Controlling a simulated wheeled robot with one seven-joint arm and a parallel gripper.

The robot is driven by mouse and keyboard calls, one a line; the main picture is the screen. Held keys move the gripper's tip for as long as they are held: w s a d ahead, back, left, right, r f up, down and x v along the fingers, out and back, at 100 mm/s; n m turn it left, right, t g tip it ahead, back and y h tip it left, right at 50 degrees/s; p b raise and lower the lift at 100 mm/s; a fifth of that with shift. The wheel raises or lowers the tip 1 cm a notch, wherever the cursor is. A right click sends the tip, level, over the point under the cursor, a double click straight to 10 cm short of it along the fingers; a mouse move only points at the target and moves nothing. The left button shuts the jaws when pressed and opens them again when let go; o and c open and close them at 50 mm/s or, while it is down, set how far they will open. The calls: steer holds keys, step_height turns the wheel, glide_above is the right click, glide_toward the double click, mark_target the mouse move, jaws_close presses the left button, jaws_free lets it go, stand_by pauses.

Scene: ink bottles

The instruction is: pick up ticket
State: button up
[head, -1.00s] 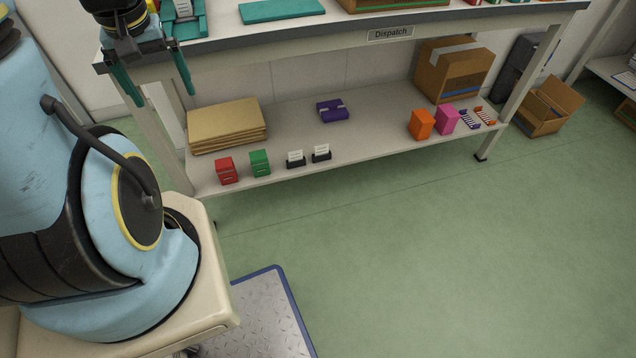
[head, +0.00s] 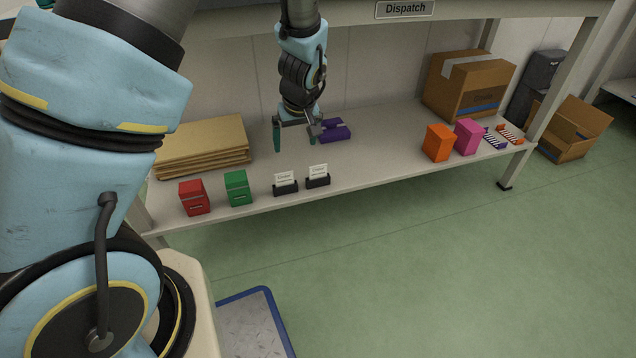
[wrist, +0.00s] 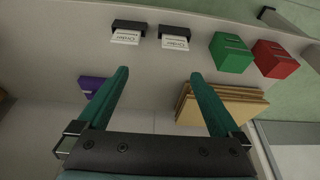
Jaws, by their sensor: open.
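Two white tickets stand upright in small black holders on the lower shelf. In the head view the left ticket (head: 285,178) is beside the green box, and the right ticket (head: 318,170) is just right of it. In the wrist view both tickets (wrist: 125,38) (wrist: 174,43) show printed text reading "Order", upside down. My gripper (head: 296,147) is open and empty, above the shelf behind the tickets and near the purple item. Its teal fingers (wrist: 162,88) point toward the tickets in the wrist view, apart from them.
A red box (head: 194,198) and a green box (head: 238,188) stand left of the tickets. Brown folders (head: 200,150) lie behind them, and a purple item (head: 336,131) lies at the back. Orange (head: 438,143) and pink (head: 467,137) boxes stand right. The bench top overhangs the shelf.

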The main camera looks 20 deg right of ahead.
glide_toward(318, 169)
steer(key=shift+t, duration=0.3)
steer(key=b+x, duration=0.1)
steer(key=x, duration=0.2)
steer(key=b+x, duration=0.1)
steer(key=x, duration=0.2)
steer(key=b+x, duration=0.1)
steer(key=x, duration=0.2)
steer(key=shift+s+f+b, duration=0.2)
steer(key=shift+f+b, duration=0.05)
steer(key=shift+b, duration=0.15)
steer(key=c, duration=1.4)
